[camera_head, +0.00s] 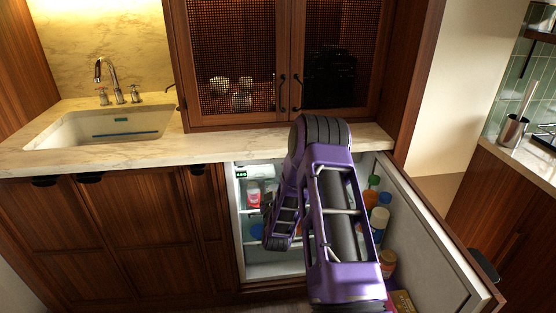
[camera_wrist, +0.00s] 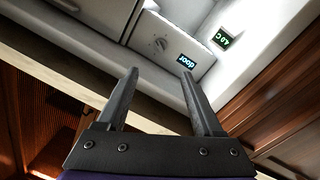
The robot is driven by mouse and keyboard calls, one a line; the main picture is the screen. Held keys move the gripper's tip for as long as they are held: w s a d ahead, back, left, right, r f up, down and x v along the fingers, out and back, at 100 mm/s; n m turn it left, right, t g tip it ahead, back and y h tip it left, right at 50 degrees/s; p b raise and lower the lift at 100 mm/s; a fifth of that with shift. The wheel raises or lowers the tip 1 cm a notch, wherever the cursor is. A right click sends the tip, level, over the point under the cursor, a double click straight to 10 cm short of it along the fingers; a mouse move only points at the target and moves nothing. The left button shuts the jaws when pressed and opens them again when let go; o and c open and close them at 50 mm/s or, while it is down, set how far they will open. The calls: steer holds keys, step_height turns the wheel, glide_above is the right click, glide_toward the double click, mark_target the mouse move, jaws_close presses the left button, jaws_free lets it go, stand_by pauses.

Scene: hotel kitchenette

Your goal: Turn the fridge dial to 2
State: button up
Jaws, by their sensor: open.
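A green temperature display (camera_wrist: 222,39) is beside the box. The open fridge door (camera_head: 440,245) holds several bottles (camera_head: 379,217) close to the right of my arm. A red-and-white container (camera_head: 253,197) stands on a shelf. The marble counter (camera_head: 220,143) lies above.

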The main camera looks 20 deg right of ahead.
steer(key=b+x, duration=0.1)
steer(key=x, duration=1.5)
steer(key=shift+b, duration=0.3)
steer(key=shift+s, duration=0.1)
jaws_close()
